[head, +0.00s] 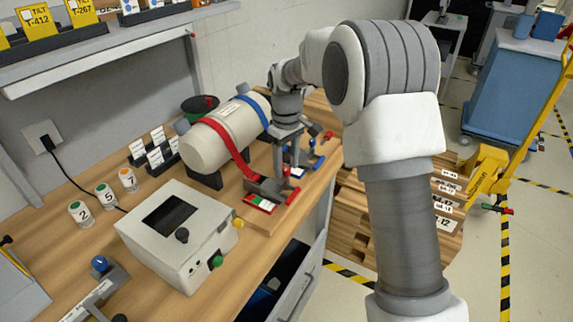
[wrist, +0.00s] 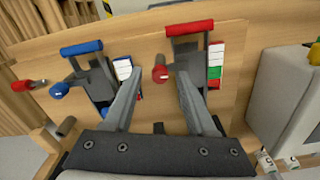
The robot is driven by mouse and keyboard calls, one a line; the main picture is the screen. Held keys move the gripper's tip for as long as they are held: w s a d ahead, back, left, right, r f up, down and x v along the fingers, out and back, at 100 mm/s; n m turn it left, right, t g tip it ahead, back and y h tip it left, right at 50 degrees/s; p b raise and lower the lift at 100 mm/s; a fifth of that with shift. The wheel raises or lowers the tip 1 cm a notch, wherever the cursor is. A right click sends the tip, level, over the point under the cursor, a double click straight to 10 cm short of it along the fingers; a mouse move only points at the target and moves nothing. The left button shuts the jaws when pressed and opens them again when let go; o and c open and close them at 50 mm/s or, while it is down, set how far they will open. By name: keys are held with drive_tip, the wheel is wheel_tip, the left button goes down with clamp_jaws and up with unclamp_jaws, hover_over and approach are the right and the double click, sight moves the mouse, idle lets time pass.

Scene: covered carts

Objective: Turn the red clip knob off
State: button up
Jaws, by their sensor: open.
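The red clip (head: 265,186) is a dark grey clamp at the bench's front edge, at the end of the red strap (head: 235,150). In the wrist view it has a red bar handle (wrist: 189,27) and a round red knob (wrist: 160,74). A white, red and green label (wrist: 215,65) lies beside it. My gripper (wrist: 158,80) is open and empty, pointing down over the clips. In the wrist view the red knob appears between its fingertips; I cannot tell the height gap. The head view also shows my gripper (head: 286,166), partly hiding the clip area.
The blue clip, with blue handle (wrist: 81,48) and blue knob (wrist: 59,91), is left of the red one in the wrist view. A cream cylinder (head: 208,138) lies behind the clips. A white control box (head: 165,255) stands at the front left. Another red-tipped part (wrist: 22,86) sits farther left.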

drive_tip(key=shift+f, duration=0.1)
clamp_jaws()
